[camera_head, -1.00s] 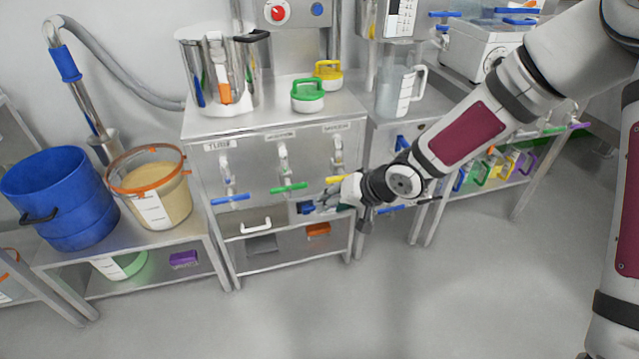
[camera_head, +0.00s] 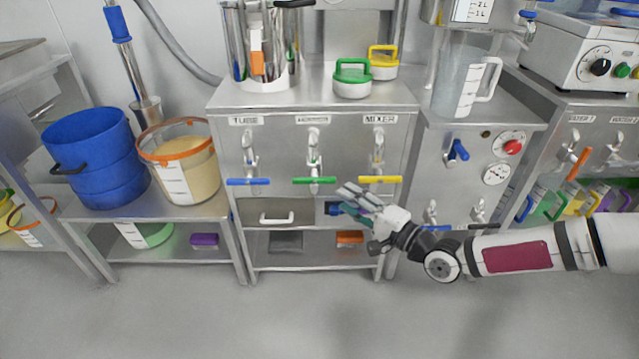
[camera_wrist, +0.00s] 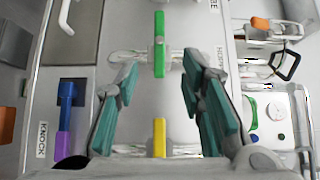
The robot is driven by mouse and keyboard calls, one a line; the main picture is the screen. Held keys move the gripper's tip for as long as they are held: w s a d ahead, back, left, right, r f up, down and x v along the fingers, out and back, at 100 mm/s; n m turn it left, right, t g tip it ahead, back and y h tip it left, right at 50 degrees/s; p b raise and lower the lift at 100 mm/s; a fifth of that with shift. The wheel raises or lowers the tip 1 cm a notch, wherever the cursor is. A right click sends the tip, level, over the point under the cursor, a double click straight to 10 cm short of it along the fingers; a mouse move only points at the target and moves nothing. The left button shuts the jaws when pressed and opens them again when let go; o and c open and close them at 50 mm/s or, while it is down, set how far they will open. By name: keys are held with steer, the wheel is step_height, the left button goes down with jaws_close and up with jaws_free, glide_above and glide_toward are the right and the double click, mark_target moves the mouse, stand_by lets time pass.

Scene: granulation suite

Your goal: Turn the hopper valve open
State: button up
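The middle valve has a green handle (camera_head: 314,181) lying crosswise below its metal body, under a small label. In the wrist view this green handle (camera_wrist: 160,45) shows ahead, beside a partly covered label that seems to read "HOPPER" (camera_wrist: 222,65). The right valve has a yellow handle (camera_head: 380,179) under a "MIXER" label; it also shows between the finger bases in the wrist view (camera_wrist: 159,135). My gripper (camera_head: 350,202), with teal finger pads, is open and empty, below and between the two handles in the head view. In the wrist view my gripper (camera_wrist: 160,72) points at the panel.
A blue-handled valve (camera_head: 248,181) is on the left. Below are a drawer with a white handle (camera_head: 277,217) and a small blue part (camera_head: 333,208). A blue bucket (camera_head: 95,160) and a tub of powder (camera_head: 178,165) stand left. The floor in front is clear.

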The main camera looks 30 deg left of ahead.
mark_target(317, 182)
steer(key=b+x, duration=0.3)
steer(key=x, duration=0.8)
steer(key=shift+a, duration=0.3)
jaws_close()
